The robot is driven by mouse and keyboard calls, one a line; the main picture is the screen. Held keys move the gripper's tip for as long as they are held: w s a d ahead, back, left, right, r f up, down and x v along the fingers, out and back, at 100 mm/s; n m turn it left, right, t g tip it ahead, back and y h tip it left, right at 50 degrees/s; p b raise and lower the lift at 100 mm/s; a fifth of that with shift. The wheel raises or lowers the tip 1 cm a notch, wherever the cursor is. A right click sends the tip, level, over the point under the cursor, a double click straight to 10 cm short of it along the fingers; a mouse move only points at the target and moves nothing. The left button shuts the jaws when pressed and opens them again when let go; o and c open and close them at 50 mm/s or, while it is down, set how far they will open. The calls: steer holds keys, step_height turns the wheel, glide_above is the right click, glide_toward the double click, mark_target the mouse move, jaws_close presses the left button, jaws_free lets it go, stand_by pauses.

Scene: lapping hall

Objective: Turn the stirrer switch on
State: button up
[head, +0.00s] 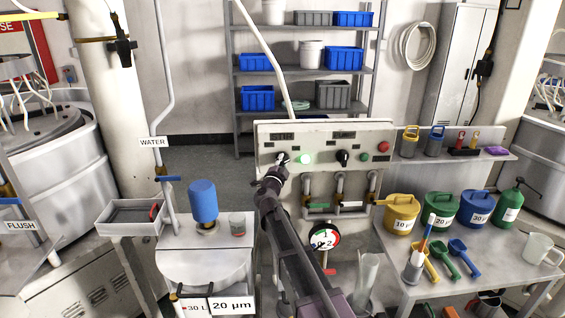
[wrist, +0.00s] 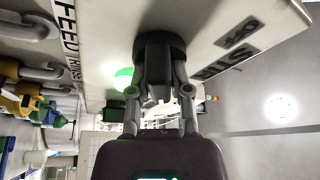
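The stirrer switch (wrist: 160,47) is a round black knob with a raised grip on the panel face. In the wrist view a partly cut-off label starting "STIR" (wrist: 222,69) is beside it, upside down. My gripper (wrist: 160,73) has its fingers on both sides of the grip and looks closed on it. In the head view my gripper (head: 277,169) is at the left knob of the control panel (head: 325,132) and hides most of it. A green lamp (head: 305,158) just right of this knob glows; it also glows in the wrist view (wrist: 124,78).
A second black knob (head: 343,156), a green button (head: 364,157) and a red button (head: 383,147) are further right on the panel. Pipes with valves (head: 340,192) and a gauge (head: 324,237) are below. A blue-topped vessel (head: 203,200) stands left, a bench with cans (head: 401,214) right.

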steer(key=o, duration=0.4)
steer(key=shift+o, duration=0.2)
steer(key=shift+n, duration=0.3)
